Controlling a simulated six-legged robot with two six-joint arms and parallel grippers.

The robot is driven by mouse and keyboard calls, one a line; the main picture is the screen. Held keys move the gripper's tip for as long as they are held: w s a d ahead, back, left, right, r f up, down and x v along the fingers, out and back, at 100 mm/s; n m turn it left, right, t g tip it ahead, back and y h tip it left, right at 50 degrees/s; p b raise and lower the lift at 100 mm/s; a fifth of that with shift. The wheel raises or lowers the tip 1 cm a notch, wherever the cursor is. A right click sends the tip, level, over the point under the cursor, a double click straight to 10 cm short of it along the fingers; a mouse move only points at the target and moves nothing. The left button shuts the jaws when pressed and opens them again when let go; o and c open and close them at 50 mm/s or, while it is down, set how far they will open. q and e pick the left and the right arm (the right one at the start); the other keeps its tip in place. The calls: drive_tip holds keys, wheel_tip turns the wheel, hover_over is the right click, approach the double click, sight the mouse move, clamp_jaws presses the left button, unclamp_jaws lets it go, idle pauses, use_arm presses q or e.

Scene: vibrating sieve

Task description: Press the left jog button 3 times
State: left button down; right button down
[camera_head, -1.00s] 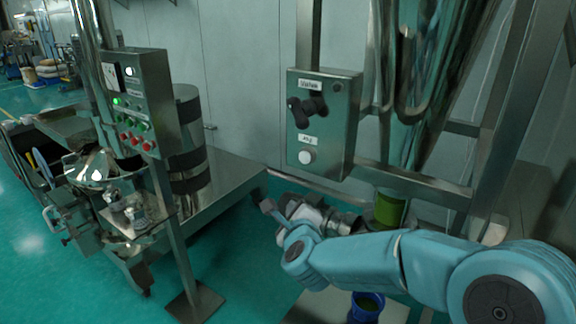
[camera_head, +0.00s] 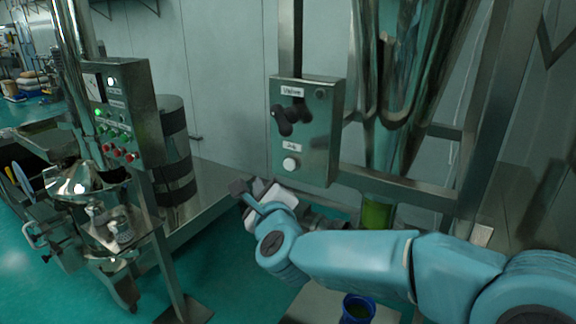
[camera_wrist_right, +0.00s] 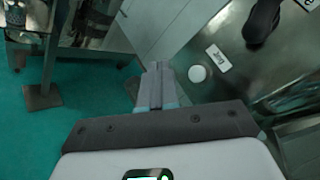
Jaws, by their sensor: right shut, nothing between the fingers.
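The white round jog button (camera_head: 290,164) sits on the lower face of a steel control box (camera_head: 312,140), under a small "Jog" label. It also shows in the right wrist view (camera_wrist_right: 197,74), beside the label. My right gripper (camera_head: 238,188) is below and to the left of the box in the head view, apart from the button. In the wrist view its shut fingers (camera_wrist_right: 155,82) are empty, with the button off to their right. My left gripper is not in view. Only one jog button shows.
A black valve knob (camera_head: 287,117) is on the same box, above the button. A second panel (camera_head: 127,115) with green and red buttons stands at left. Steel frame posts and a hopper (camera_head: 385,120) stand right of the box. A blue bucket (camera_head: 357,308) is below.

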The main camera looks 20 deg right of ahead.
sight(290, 164)
drive_tip(key=w+d, duration=0.4)
drive_tip(key=d, duration=0.1)
drive_tip(key=shift+w+d, duration=0.2)
drive_tip(key=shift+d, duration=0.2)
drive_tip(key=shift+w+d+b, duration=0.1)
drive_tip(key=shift+b, duration=0.3)
idle(1.5)
drive_tip(key=shift+w+d, duration=0.2)
drive_tip(key=shift+d, duration=0.05)
